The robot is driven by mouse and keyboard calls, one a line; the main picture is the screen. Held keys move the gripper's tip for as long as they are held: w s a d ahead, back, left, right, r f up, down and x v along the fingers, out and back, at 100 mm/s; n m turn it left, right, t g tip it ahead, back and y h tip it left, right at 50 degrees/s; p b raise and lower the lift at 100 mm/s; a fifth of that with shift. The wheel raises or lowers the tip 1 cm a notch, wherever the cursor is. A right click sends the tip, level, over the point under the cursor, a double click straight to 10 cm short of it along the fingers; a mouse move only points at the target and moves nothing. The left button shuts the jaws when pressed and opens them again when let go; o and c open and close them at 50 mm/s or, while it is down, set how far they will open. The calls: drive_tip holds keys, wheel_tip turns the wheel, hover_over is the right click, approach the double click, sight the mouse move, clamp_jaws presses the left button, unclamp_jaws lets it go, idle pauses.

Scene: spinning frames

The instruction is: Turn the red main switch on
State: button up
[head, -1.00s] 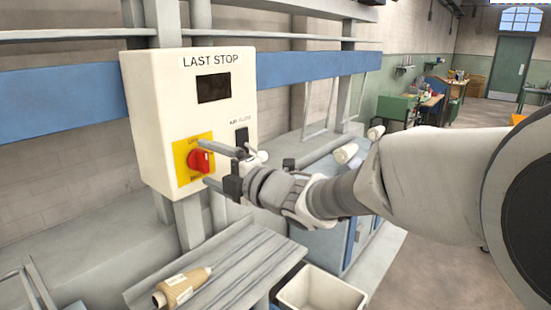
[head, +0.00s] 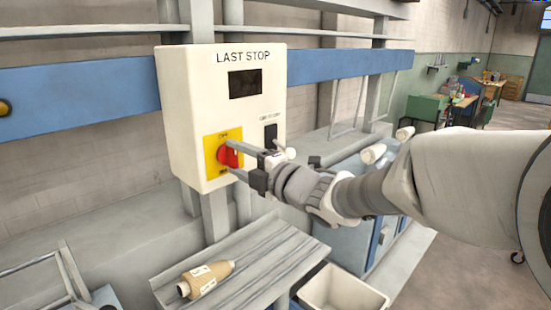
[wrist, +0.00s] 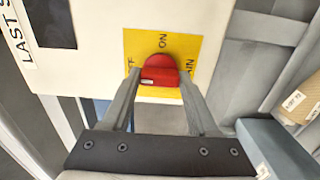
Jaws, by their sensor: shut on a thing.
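The red main switch (head: 229,154) is a round knob on a yellow plate (head: 209,160), on the front of a cream box (head: 195,90) labelled LAST STOP. In the wrist view the red knob (wrist: 158,68) has a white mark on its left part, on the side of a partly hidden label ending in F. The ON label is above the knob there, and a label reading partly "IN" is at right. My gripper (head: 231,157) has one finger on each side of the knob and is shut on it; its fingers (wrist: 159,76) also show in the wrist view.
The box has a dark display (head: 245,84) and a black switch (head: 270,136) right of the knob. Below are a grey slatted shelf (head: 250,265) with a tan spool (head: 207,278) and a pale bin (head: 342,291). A blue rail (head: 90,95) runs behind the box.

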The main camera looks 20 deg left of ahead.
drive_tip(key=m, duration=0.4)
drive_tip(key=m+p, duration=0.1)
drive_tip(key=m, duration=0.4)
drive_tip(key=m+p, duration=0.2)
drive_tip(key=m, duration=0.3)
drive_tip(key=shift+m+p, duration=1.05)
drive_tip(key=shift+m, duration=0.85)
drive_tip(key=o, duration=1.4)
drive_tip(key=b+v, duration=0.1)
drive_tip(key=v, duration=1.6)
drive_tip(key=shift+s+d, duration=0.1)
drive_tip(key=shift+d, duration=0.1)
